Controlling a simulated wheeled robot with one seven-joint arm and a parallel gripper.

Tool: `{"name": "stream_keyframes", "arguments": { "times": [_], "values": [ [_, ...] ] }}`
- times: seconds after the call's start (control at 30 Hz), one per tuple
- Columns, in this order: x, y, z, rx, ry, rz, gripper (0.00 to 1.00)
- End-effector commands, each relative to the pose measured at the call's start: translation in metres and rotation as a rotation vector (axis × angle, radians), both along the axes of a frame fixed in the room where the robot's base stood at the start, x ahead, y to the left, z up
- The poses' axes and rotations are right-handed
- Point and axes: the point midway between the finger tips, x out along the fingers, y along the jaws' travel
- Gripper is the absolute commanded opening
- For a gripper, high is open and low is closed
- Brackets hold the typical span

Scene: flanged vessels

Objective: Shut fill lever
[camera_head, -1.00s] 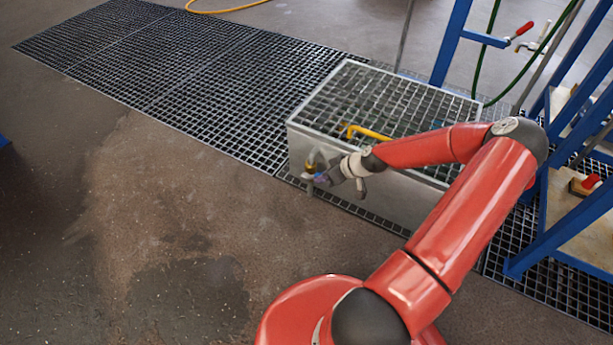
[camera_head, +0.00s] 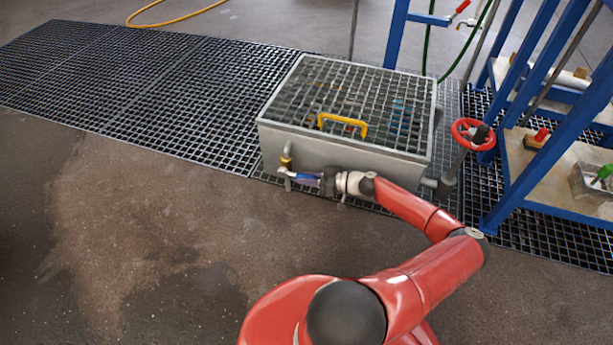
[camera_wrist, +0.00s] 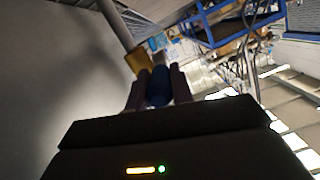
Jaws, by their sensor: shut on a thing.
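The fill lever (camera_head: 304,178) is a short blue handle at a small brass valve (camera_head: 286,162) on the front left of a grey metal box (camera_head: 330,157). It points right from the valve, roughly along the box front. My gripper (camera_head: 316,181) comes in from the right and is shut on the lever. In the wrist view the blue lever (camera_wrist: 158,88) lies between the two dark fingers, with the brass valve (camera_wrist: 138,60) just beyond. The fingers hide part of the lever.
The box has a grated lid (camera_head: 350,95) with a yellow handle (camera_head: 342,124). A red handwheel (camera_head: 473,134) stands right of the box. A blue frame (camera_head: 560,140) with shelves stands further right. Open concrete floor (camera_head: 130,230) lies at the front left.

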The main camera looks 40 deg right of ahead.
Motion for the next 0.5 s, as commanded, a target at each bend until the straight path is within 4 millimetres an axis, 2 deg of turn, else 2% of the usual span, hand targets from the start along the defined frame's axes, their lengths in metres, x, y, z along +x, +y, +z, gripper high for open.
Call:
{"name": "stream_keyframes", "arguments": {
  "times": [0.5],
  "values": [
    [-0.0002,0.0009,-0.007,0.027,-0.037,0.002,0.0]
  ]
}}
